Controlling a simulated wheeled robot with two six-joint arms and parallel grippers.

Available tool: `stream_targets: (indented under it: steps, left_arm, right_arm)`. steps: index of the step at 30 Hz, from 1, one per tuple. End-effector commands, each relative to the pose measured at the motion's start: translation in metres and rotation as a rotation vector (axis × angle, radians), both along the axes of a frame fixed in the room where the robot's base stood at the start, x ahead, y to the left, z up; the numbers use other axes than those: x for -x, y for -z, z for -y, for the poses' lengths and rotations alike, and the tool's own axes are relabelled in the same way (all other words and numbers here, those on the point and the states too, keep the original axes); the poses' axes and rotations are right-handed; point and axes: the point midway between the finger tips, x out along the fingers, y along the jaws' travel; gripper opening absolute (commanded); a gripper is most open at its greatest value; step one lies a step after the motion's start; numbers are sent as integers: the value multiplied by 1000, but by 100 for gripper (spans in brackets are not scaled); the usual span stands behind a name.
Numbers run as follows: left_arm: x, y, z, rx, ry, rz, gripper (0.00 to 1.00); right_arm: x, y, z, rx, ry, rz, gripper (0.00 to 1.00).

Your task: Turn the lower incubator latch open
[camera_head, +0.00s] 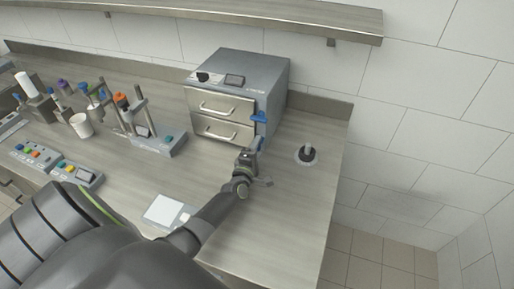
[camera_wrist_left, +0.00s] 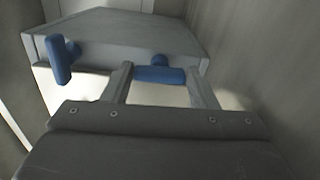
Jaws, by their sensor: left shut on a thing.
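The grey incubator (camera_head: 240,75) stands on the bench against the back wall, with two metal-fronted drawers, both closed. The blue upper latch (camera_head: 259,117) is at the right front edge and is free. The blue lower latch (camera_head: 258,143) is below it, partly hidden by my left gripper (camera_head: 251,155). In the left wrist view the lower latch (camera_wrist_left: 160,74) lies between the fingers of my left gripper (camera_wrist_left: 160,88), which is shut on it. There the upper latch (camera_wrist_left: 63,60) stands to the left, its handle roughly at right angles to the lower one. My right gripper is not in view.
A dark round-based object (camera_head: 307,155) stands right of my left gripper. A flat white-topped device (camera_head: 166,211) lies near the front, beside my left arm. A white cup (camera_head: 82,125) and several stands are at left. The bench ends at right.

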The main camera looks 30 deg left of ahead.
Motion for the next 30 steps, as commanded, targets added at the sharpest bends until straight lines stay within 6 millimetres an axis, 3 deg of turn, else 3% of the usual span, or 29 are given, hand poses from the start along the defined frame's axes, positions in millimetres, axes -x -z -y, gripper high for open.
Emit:
stream_targets:
  steps: [22, 23, 27, 30]
  left_arm:
    - [1, 3, 0, -89, 0, -26, 30]
    - [1, 3, 0, -89, 0, -26, 54]
    - [1, 2, 0, -89, 0, -24, 72]
    - [0, 2, 0, -87, 0, -23, 75]
  right_arm:
    - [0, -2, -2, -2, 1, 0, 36]
    - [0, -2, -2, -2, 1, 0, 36]
    - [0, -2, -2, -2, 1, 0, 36]
    - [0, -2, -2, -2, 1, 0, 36]
